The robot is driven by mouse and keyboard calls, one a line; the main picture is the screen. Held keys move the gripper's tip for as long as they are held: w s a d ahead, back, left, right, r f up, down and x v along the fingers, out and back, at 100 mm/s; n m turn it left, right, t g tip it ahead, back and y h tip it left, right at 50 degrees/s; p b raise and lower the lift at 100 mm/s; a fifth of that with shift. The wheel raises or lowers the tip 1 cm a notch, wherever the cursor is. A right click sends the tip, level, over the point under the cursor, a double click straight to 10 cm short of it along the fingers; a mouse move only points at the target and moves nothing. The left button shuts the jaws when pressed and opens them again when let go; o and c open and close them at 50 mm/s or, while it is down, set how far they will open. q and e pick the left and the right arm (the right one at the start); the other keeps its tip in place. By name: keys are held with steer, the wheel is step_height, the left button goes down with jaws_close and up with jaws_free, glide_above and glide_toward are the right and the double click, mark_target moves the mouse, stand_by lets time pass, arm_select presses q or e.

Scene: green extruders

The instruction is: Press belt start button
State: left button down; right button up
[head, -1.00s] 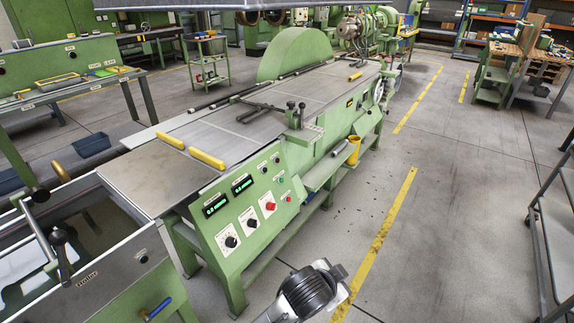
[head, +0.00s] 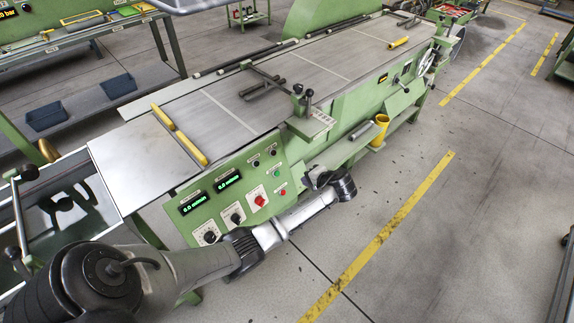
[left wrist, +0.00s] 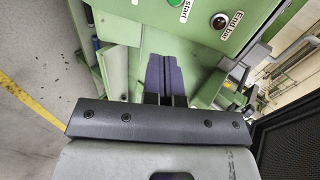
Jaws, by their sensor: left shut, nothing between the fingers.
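The green control panel (head: 238,190) stands on the near end of the belt machine. A small green button (head: 275,173) sits on its right half, above a small red button (head: 283,192) and right of a red knob (head: 259,200). My left gripper (head: 318,179) is in front of the panel's right edge, partly hidden by my wrist. In the left wrist view its dark fingers (left wrist: 165,75) are shut and empty, below the label "start" (left wrist: 181,14). Only the lower edge of the green start button (left wrist: 174,2) shows there. I see no contact with it. My right gripper is out of view.
Two black dials (head: 223,226) and two lit displays (head: 210,190) are on the panel's left half. A yellow cup (head: 379,131) stands on the machine's side ledge.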

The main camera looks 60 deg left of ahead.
arm_select(q)
steer(key=b, duration=0.4)
glide_toward(278, 174)
steer(key=x, duration=0.6)
steer(key=shift+d+f, duration=0.2)
steer(key=shift+f, duration=0.05)
steer(key=shift+a, duration=0.3)
steer(key=shift+s+a+f, duration=0.1)
steer(key=shift+a+f, duration=0.05)
steer(key=shift+a, duration=0.15)
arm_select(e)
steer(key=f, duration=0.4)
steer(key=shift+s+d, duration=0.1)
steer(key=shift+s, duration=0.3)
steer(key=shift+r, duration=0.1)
